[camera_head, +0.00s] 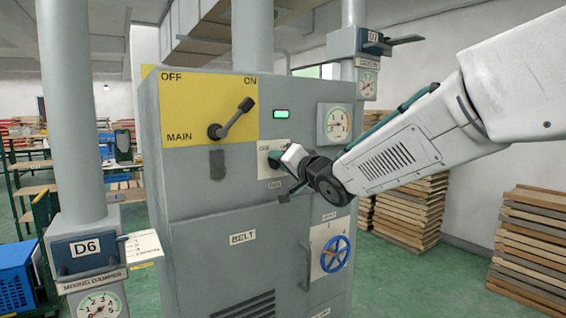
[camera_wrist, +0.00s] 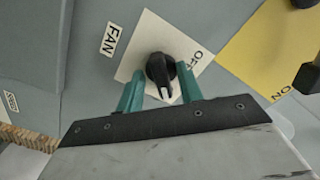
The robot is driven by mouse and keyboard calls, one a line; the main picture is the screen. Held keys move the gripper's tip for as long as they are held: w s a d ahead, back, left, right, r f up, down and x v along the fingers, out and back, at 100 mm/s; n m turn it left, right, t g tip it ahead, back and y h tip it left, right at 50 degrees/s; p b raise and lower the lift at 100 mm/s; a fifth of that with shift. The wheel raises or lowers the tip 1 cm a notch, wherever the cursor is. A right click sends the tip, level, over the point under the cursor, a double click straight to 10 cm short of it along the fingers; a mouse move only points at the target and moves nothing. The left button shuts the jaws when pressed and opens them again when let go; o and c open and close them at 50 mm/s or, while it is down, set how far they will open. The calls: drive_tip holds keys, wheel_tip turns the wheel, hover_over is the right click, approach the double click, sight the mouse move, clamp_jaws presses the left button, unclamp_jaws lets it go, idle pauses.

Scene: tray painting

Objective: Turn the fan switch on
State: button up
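The fan switch is a black knob (camera_wrist: 160,72) on a white plate (camera_wrist: 140,38) marked OFF, with a FAN label (camera_wrist: 110,40) beside it in the wrist view. The knob's white mark points down toward my gripper in that view, not at the word OFF. My gripper (camera_wrist: 159,80) is open, its two teal fingers apart on either side of the knob. I cannot tell whether they touch it. In the head view my gripper (camera_head: 277,164) is at the switch plate (camera_head: 264,149) and hides most of the knob.
The main lever (camera_head: 233,118) on the yellow plate (camera_head: 190,85) stands left of my gripper, its handle up toward ON. A green lamp (camera_head: 282,114) is lit above. A blue handwheel (camera_head: 335,253) and a gauge (camera_head: 335,124) are on the cabinet.

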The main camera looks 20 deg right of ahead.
drive_tip(key=v, duration=0.7)
drive_tip(key=shift+s+d, duration=0.15)
drive_tip(key=shift+s, duration=0.2)
drive_tip(key=shift+r, duration=0.1)
